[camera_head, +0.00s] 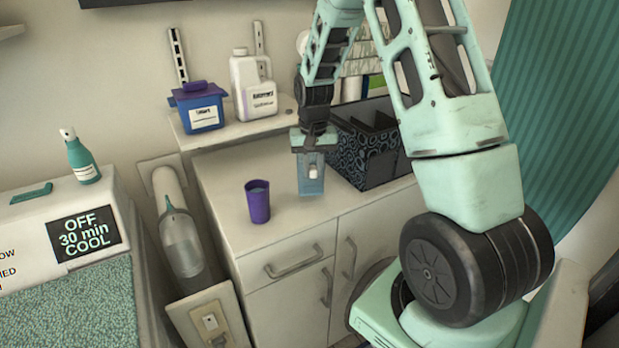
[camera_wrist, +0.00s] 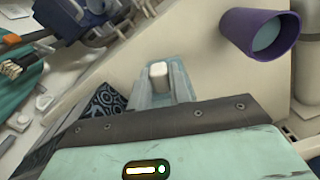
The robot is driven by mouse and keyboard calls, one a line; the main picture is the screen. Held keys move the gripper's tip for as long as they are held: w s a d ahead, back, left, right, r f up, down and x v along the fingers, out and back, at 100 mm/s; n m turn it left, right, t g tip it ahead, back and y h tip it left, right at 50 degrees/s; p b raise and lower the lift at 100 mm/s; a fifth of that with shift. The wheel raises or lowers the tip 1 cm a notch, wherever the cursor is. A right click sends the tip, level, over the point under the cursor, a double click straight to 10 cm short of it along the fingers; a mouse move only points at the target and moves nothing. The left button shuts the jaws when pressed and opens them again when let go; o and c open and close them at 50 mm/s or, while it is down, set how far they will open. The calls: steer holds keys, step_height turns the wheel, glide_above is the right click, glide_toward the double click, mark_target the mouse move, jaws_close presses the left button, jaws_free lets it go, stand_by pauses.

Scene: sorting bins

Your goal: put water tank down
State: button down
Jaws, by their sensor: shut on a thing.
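The water tank (camera_head: 311,183) is a small translucent blue container with a white cap. It hangs upright below my gripper (camera_head: 311,150), which is shut on it, over the white counter (camera_head: 222,180). Its bottom is at or close to the counter top; I cannot tell whether it touches. In the wrist view the tank (camera_wrist: 147,97) shows beyond the gripper's edge, its white cap facing the camera. The gripper body hides part of it.
A purple cup (camera_head: 257,201) stands left of the tank. A dark patterned bin (camera_head: 367,150) is close on the right. A blue tub (camera_head: 200,108) and a white jug (camera_head: 253,85) stand on the raised shelf behind. Free counter lies in front.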

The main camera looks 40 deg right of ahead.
mark_target(313, 177)
steer(key=shift+f+p, duration=0.65)
steer(key=shift+f, duration=1.5)
steer(key=c, duration=1.3)
jaws_free()
